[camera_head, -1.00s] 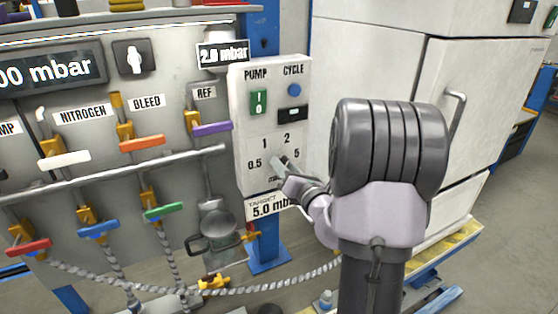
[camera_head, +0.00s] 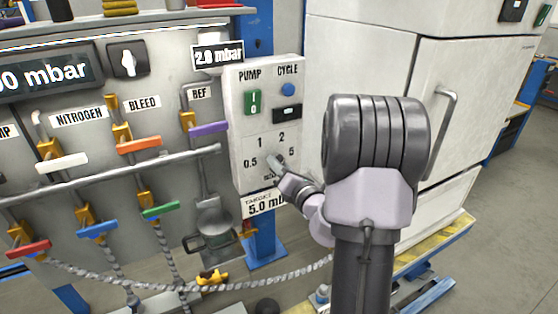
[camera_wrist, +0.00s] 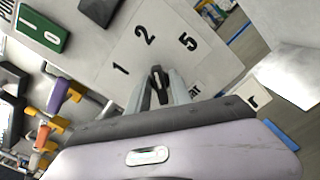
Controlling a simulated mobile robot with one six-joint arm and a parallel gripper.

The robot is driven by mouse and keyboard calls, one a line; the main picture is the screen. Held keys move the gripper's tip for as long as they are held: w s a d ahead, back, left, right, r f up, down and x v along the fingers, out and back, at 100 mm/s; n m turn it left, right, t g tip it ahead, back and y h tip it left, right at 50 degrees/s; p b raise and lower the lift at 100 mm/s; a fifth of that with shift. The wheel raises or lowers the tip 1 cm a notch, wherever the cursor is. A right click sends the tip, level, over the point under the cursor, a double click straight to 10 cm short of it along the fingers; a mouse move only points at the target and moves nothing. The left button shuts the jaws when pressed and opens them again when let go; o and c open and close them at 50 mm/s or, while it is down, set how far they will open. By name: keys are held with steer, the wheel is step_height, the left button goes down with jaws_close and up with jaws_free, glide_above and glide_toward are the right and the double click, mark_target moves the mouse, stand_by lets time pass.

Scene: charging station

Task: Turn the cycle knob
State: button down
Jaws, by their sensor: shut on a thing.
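The cycle knob sits low on the white control panel (camera_head: 236,150), amid the scale marks 0.5, 1, 2 and 5, under the CYCLE label and blue button. In the wrist view the knob (camera_wrist: 158,84) shows as a dark narrow shape between my two grey fingers. My gripper (camera_head: 275,163) is shut on it, reaching in from the lower right. The fingers hide most of the knob and part of the lettering below it, so its exact setting is hard to read. The 1, 2 and 5 marks are clear in the wrist view.
A green pump switch (camera_head: 251,102) and a dark rocker (camera_head: 287,113) sit above the scale. Left are valves with coloured handles, such as the purple one (camera_head: 208,128). A white cabinet (camera_head: 455,75) stands behind my arm. A grey hose hangs below.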

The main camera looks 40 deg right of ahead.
steer(key=m+p, duration=0.2)
steer(key=p, duration=0.1)
steer(key=shift+r+m+p, duration=0.3)
steer(key=shift+m, duration=0.1)
steer(key=m+p, duration=0.3)
steer(key=p, duration=0.1)
steer(key=m+p, duration=0.4)
steer(key=p, duration=0.1)
steer(key=shift+f, duration=0.25)
steer(key=shift+m, duration=0.4)
steer(key=c, duration=1.4)
jaws_free()
steer(key=shift+w+f, duration=0.1)
steer(key=shift+c, duration=0.2)
steer(key=v, duration=1.7)
steer(key=shift+s, duration=0.25)
